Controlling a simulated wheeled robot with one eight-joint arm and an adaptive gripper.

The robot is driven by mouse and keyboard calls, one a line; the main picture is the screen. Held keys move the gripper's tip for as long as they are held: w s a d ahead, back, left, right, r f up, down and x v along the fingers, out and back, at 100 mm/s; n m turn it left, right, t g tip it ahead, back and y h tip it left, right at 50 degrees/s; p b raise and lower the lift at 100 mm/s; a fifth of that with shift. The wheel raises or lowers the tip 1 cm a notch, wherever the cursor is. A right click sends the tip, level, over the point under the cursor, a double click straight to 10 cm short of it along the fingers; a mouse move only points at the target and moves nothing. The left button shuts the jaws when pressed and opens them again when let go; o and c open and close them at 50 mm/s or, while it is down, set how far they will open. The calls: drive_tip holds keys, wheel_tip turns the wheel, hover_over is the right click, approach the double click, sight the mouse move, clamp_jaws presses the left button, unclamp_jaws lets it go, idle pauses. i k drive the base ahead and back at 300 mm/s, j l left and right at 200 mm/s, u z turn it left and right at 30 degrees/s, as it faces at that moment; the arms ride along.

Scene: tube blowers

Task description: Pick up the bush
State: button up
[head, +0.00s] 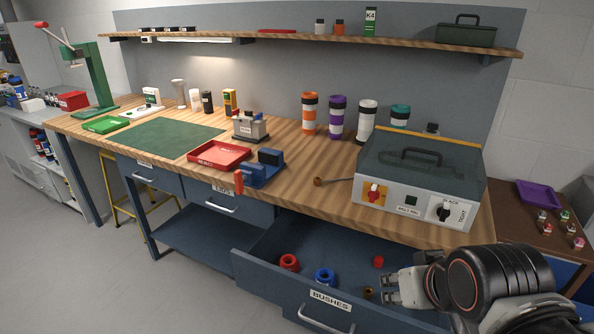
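Several bushes lie in the open drawer labelled BUSHES (262,252). A red bush (289,262) is at the left and a blue bush (325,277) is nearer the middle. A smaller red bush (378,261) lies further right, and a small brass-coloured bush (368,293) lies close to my fingertips. My gripper (388,288) comes in from the right over the drawer, its fingers pointing left. The fingers look apart with nothing between them. The gap between gripper and brass bush is hard to judge from this one view.
The wooden bench top (310,200) is above the drawer. A grey machine with knobs (411,203) sits at the bench's right end, above my arm. A blue vise (262,170) and red tray (219,153) stand further left. A small table with a purple tray (537,195) is at right.

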sight(317, 179)
drive_tip(key=i+j+z, duration=0.25)
drive_tip(key=j, duration=0.75)
drive_tip(key=i+j+z, duration=0.25)
drive_tip(key=j, duration=0.75)
drive_tip(key=j+z, duration=0.25)
drive_tip(key=j, duration=0.8)
